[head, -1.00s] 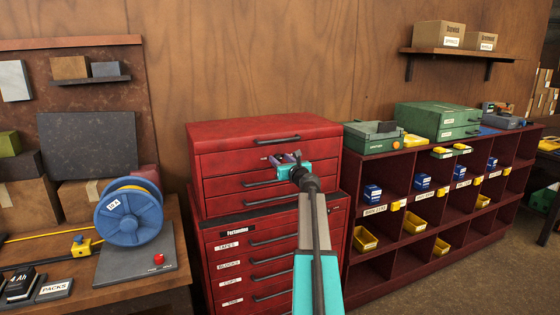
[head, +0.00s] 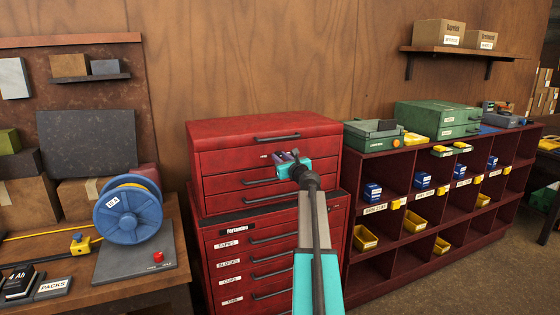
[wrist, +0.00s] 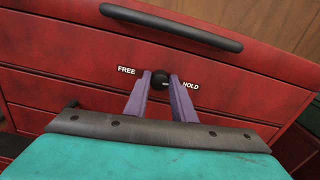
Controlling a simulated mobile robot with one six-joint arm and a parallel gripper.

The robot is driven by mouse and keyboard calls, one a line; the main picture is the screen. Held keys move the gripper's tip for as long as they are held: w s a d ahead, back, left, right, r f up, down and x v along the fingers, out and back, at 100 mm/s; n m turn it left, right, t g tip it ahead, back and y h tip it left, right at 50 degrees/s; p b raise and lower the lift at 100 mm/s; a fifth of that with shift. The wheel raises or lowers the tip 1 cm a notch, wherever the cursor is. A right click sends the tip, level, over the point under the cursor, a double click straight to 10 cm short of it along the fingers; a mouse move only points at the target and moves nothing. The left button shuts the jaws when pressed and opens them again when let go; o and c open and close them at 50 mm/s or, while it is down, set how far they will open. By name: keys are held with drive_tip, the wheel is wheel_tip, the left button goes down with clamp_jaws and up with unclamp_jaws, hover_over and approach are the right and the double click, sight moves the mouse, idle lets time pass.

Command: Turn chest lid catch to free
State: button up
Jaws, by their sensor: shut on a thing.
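The red chest (head: 225,133) stands on a red drawer cabinet in the head view. Its lid catch is a small black round knob (wrist: 159,80) on the front, below the top handle, in the wrist view. The FREE label (wrist: 126,71) is to its left and the HOLD label (wrist: 191,86) to its right. A pale mark on the knob's right side points toward HOLD. My gripper (head: 285,157) is at the chest front, its purple fingers shut on the knob from both sides; the fingers also show in the wrist view (wrist: 160,88). They hide part of the knob.
A black bar handle (wrist: 172,25) sticks out just above the catch. Drawer handles (head: 262,181) lie below it. A bench with a blue reel (head: 128,215) is at the left, and a dark red shelf unit (head: 375,270) at the right.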

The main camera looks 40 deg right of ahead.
drive_tip(key=n+b, duration=0.3)
drive_tip(key=n, duration=0.1)
drive_tip(key=shift+f+b, duration=0.25)
drive_tip(key=shift+b, duration=0.05)
drive_tip(key=n+b, duration=0.4)
drive_tip(key=shift+w+a+n, duration=0.1)
drive_tip(key=shift+n, duration=0.2)
drive_tip(key=n+b, duration=0.4)
drive_tip(key=b, duration=0.1)
drive_tip(key=shift+f, duration=0.1)
drive_tip(key=shift+n+b, duration=1.65)
drive_tip(key=shift+n, duration=0.45)
drive_tip(key=shift+r, duration=0.2)
drive_tip(key=o, duration=1.1)
drive_tip(key=shift+c, duration=0.2)
drive_tip(key=shift+a, duration=0.1)
drive_tip(key=v, duration=1.3)
drive_tip(key=shift+s, duration=0.4)
